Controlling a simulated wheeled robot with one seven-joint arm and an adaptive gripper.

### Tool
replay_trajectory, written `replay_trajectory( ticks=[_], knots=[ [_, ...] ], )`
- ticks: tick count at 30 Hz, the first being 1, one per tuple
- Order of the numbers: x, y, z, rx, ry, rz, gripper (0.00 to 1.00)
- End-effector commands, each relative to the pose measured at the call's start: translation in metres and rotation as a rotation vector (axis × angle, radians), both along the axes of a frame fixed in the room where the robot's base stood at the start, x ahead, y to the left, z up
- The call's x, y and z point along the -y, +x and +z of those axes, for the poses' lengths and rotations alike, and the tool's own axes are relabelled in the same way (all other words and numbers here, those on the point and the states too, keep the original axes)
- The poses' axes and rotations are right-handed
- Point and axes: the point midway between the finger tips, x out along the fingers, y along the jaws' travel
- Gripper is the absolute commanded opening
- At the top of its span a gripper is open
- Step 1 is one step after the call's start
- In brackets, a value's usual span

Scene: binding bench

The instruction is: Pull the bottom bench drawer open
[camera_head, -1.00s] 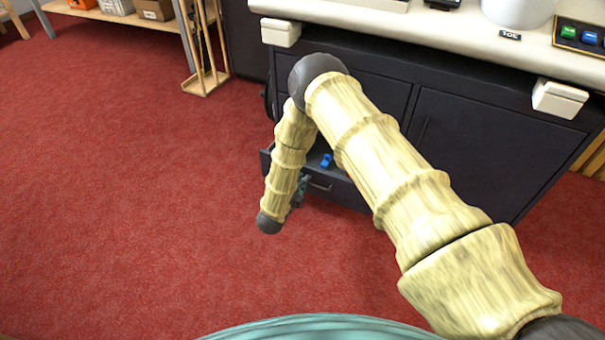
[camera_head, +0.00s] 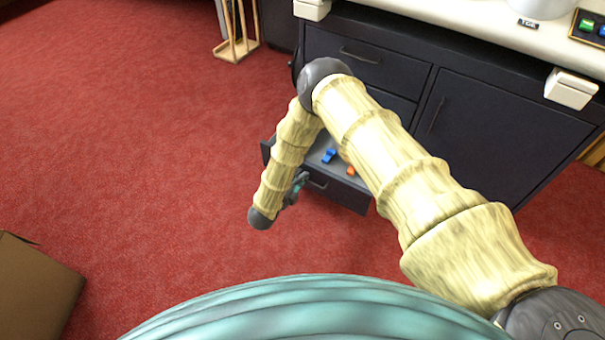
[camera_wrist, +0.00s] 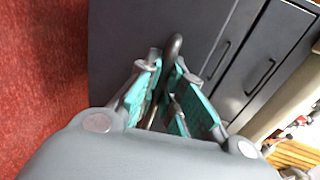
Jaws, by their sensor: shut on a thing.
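The bottom bench drawer (camera_head: 340,190) is dark grey and stands partly pulled out from the bench in the head view. A blue item (camera_head: 329,156) and an orange item (camera_head: 351,171) lie inside it. My gripper (camera_head: 299,184) is at the drawer's front, partly hidden behind my arm. In the wrist view, my gripper's teal-padded fingers (camera_wrist: 172,95) are shut on the drawer handle (camera_wrist: 174,48), a dark bar on the drawer's front face (camera_wrist: 120,45).
The dark bench (camera_head: 500,130) has a middle drawer, a top drawer with a handle (camera_head: 360,55), and a cupboard door at right. Red carpet (camera_head: 150,130) is clear in front of the drawer. A cardboard box (camera_head: 38,290) stands at lower left, and a wooden rack (camera_head: 236,48) at the back.

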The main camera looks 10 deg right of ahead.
Motion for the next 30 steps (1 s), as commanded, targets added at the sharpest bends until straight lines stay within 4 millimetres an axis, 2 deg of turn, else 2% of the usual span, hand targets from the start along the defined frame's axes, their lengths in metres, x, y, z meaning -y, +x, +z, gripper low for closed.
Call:
replay_trajectory(
  ticks=[8,9,10,22,30],
  knots=[
    [0.0,-0.001,-0.002,-0.004,-0.002,-0.001,0.0],
    [0.0,-0.001,-0.002,-0.004,-0.002,0.0,0.14],
    [0.0,-0.001,-0.002,-0.004,-0.002,0.0,0.18],
    [-0.003,-0.003,0.0,-0.001,0.0,0.001,0.18],
    [-0.03,-0.029,0.007,-0.003,0.002,0.002,0.18]
  ],
)
